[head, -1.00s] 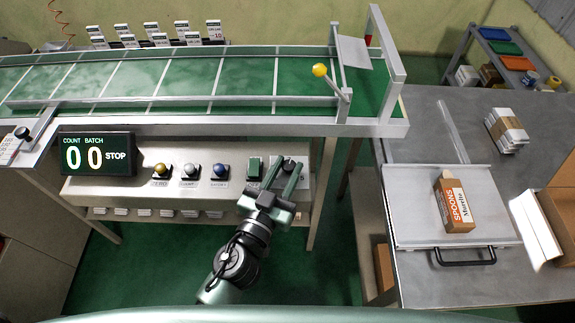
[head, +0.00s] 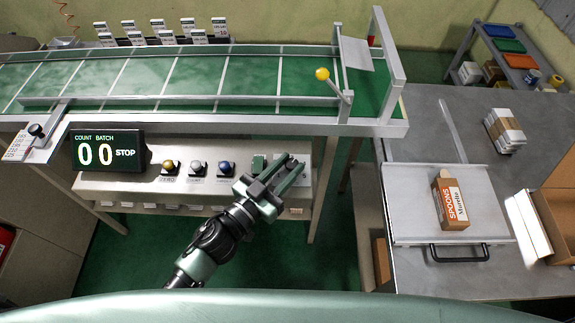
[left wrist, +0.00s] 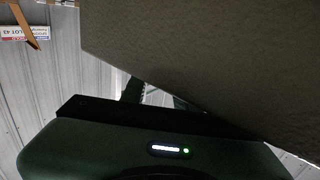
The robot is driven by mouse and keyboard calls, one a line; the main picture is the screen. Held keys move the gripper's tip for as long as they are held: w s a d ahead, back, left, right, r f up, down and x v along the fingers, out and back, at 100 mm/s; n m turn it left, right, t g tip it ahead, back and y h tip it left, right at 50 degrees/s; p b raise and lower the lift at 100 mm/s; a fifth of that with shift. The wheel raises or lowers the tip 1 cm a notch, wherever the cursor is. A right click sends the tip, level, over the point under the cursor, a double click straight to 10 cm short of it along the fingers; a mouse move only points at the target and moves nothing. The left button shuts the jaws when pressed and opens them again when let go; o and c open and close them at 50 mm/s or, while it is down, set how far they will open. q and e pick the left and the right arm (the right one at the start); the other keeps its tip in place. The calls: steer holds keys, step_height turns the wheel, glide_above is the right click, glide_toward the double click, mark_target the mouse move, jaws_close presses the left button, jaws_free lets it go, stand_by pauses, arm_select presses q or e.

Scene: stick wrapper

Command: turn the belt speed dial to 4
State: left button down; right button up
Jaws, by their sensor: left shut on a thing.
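The control panel (head: 120,186) is a pale sloping box below the conveyor, with a row of buttons. My left gripper (head: 293,164) is at the panel's right end, with its fingers shut on the belt speed dial. The fingers cover the dial, so its pointer and number marks cannot be read. In the left wrist view a large grey-brown surface fills the upper right and hides most of the fingers (left wrist: 155,98); the dial does not show there. The display (head: 107,152) reads COUNT 0, BATCH 0 and STOP. My right gripper is not in view.
The green conveyor belt (head: 195,80) runs above.

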arm_select(q)
steer(key=c, duration=1.1)
jaws_free()
steer(key=shift+c, duration=0.2)
steer(key=shift+s+a+f, duration=0.1)
steer(key=shift+s+a, duration=0.2)
steer(key=shift+s, duration=0.1)
steer(key=b+v, duration=0.2)
steer(key=v, duration=0.4)
steer(key=shift+s+a, duration=0.25)
steer(key=shift+s, duration=0.1)
